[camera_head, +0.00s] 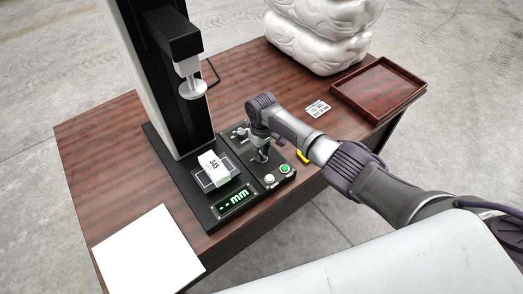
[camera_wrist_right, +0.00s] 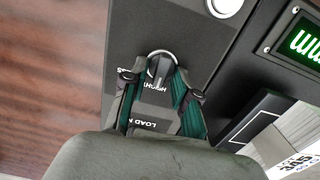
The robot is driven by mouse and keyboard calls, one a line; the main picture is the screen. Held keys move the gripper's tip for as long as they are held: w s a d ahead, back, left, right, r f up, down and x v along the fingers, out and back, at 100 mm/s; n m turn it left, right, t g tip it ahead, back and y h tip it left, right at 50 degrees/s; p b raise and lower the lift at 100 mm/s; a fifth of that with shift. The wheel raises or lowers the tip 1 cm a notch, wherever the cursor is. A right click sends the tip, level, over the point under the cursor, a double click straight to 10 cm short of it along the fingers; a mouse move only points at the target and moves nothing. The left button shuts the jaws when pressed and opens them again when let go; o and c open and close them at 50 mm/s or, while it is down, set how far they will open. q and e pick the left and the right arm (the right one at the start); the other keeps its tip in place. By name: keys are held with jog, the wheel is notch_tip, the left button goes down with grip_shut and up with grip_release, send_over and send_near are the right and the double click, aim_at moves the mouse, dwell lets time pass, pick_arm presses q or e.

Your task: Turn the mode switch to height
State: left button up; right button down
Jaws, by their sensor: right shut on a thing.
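The mode switch (camera_wrist_right: 160,66) is a round knob with a silver rim and a dark grip bar on the black control panel. My right gripper (camera_wrist_right: 158,80) is shut on it, one finger on each side. The grip bar runs roughly up and down in the wrist view. Partly covered white lettering, upside down, lies beside the knob; part of a height label is readable. In the head view my right gripper (camera_head: 262,153) points down at the panel and hides the switch. My left gripper is not in view.
The panel carries a white button (camera_head: 270,180), a green button (camera_head: 284,169) and a green display (camera_head: 235,201) reading dashes and mm. A box marked 345 (camera_head: 213,166) stands on the plate under the press head (camera_head: 193,88). A brown tray (camera_head: 378,89) and white paper (camera_head: 148,250) lie on the table.

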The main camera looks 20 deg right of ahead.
aim_at(262, 154)
dwell(0.5)
jog(key=c, duration=0.9)
grip_release()
notch_tip(262, 154, up, 12)
jog(key=shift+r, duration=0.1)
